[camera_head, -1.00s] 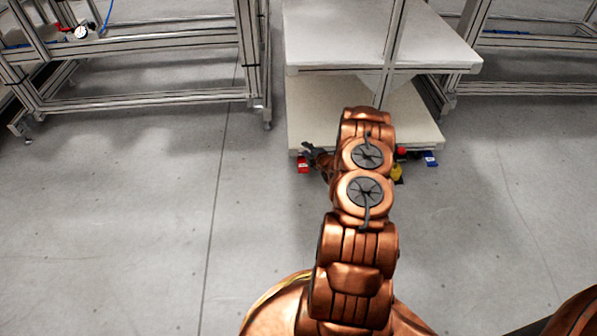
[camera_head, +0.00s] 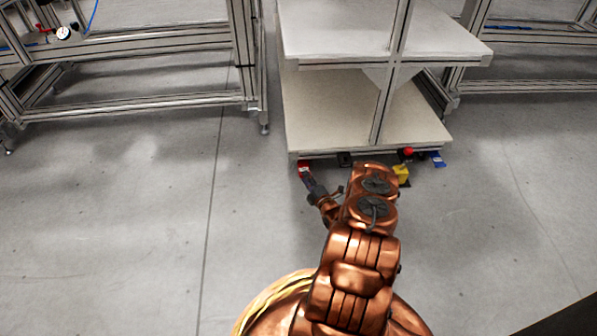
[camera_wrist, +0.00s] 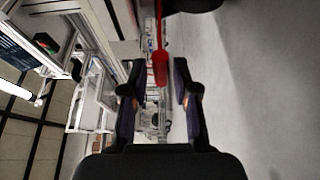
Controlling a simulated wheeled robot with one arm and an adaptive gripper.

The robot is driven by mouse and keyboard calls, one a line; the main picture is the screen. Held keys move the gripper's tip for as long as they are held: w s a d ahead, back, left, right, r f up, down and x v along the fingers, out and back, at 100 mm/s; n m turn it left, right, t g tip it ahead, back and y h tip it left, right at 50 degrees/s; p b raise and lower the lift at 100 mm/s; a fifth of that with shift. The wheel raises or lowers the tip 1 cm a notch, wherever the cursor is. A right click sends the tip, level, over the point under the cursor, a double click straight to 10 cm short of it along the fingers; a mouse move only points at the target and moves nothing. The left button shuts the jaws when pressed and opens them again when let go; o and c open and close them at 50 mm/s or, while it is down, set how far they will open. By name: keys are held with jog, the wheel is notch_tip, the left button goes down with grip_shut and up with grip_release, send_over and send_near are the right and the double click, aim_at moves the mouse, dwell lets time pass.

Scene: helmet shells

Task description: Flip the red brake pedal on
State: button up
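The red brake pedal (camera_head: 304,168) sits low under the front left corner of the cart's lower shelf. In the wrist view the red pedal (camera_wrist: 160,68) appears as a narrow red bar with a thin red part above it, between the tips of my fingers. My gripper (camera_wrist: 160,76) is open, with a gap on each side of the pedal, so no contact shows. In the head view my gripper (camera_head: 308,182) is just in front of the pedal and partly covers its lower end. Whether the pedal is on or off cannot be told.
The cart's lower shelf (camera_head: 340,110) overhangs the pedal. A blue pedal (camera_head: 437,159) and a yellow box with a red button (camera_head: 402,174) are at its right front. A dark round part (camera_wrist: 190,4) shows above the pedal. Floor left of the cart is clear.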

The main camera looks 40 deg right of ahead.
aim_at(301, 169)
jog(key=b+x, duration=0.1)
jog(key=x, duration=0.3)
jog(key=shift+w+d+f+b, duration=0.1)
jog(key=shift+w+d+b, duration=0.1)
jog(key=shift+d+b, duration=0.15)
jog(key=shift+w, duration=0.5)
grip_shut()
